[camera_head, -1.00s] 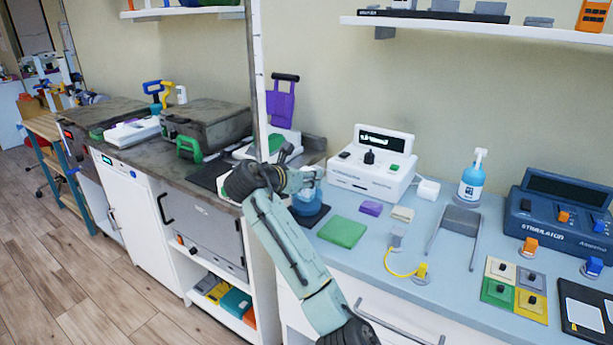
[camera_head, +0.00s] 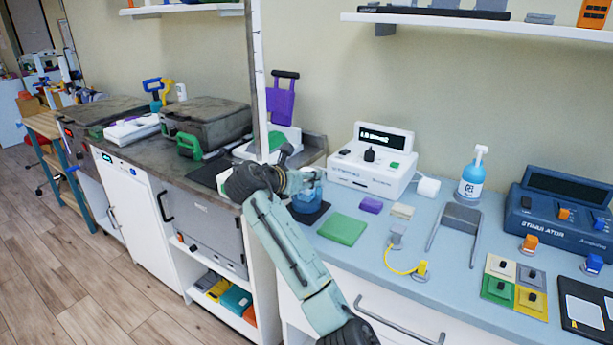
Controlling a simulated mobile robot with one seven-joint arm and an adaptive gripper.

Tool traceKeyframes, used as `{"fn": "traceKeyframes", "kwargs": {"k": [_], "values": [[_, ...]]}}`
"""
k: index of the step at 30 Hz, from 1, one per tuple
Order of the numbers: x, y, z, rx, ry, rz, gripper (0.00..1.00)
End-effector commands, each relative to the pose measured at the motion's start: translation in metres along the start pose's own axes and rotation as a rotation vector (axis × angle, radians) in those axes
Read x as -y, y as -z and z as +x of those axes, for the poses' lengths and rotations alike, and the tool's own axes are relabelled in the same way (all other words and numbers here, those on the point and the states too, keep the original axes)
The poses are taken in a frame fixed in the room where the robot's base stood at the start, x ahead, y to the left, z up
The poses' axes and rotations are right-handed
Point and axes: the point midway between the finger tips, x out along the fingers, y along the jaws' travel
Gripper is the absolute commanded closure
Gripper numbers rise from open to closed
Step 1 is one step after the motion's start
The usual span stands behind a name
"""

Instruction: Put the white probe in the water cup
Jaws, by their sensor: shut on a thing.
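My gripper (camera_head: 312,181) is above the blue water cup (camera_head: 308,205), at the left end of the light blue counter. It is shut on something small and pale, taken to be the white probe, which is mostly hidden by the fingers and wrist. The cup stands upright on a dark mat, and its rim is partly covered by my gripper. I cannot tell whether the probe's tip is inside the cup or just over it.
A white device (camera_head: 372,165) with a lit display stands right of the cup, behind a green pad (camera_head: 342,229) and a purple block (camera_head: 371,205). A white post (camera_head: 260,90) rises close left of my gripper.

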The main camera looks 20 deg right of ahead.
Motion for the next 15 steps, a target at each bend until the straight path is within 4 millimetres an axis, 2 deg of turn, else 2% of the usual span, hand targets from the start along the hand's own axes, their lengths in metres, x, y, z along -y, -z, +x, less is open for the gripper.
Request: {"fn": "traceKeyframes", "kwargs": {"k": [9,10,15], "values": [[0.0000,-0.0011,-0.0004,0.002,0.000,0.001,1.00],[0.0000,-0.0011,-0.0004,0.002,0.000,0.001,0.67],[0.0000,-0.0010,-0.0004,0.001,0.000,0.000,0.56]]}}
